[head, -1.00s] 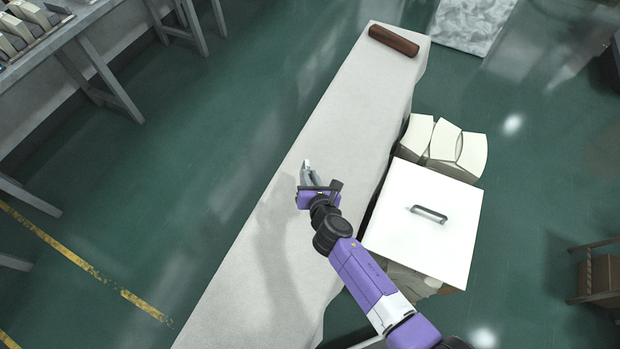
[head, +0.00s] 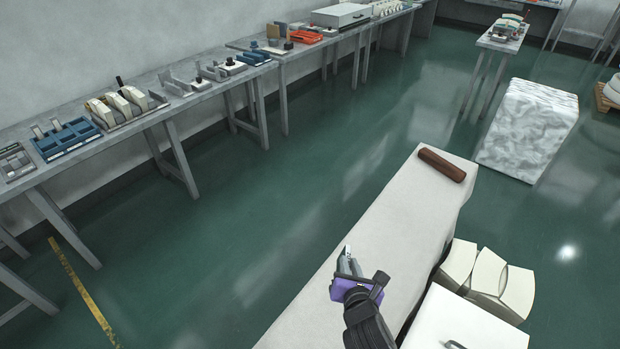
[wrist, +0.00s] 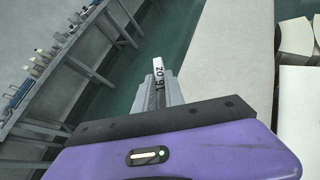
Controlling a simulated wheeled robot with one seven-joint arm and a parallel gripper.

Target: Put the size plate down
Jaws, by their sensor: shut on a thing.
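The size plate (wrist: 159,73) is a small white piece with dark "16 OZ" lettering, seen in the wrist view at the tips of my gripper (wrist: 166,92). My gripper is shut on it, with the grey fingers to either side. In the head view my gripper (head: 348,262) is over the long pale table (head: 390,215), and only a small bright tip of the plate (head: 347,250) shows there. I cannot tell its height above the table. Part of the plate is hidden between the fingers.
A brown roll (head: 442,164) lies at the pale table's far end. Cream curved blocks (head: 487,279) and a white lidded box (head: 465,325) stand to the right. Grey benches with trays, a blue rack (head: 66,140) and tools line the left wall. Green floor lies between.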

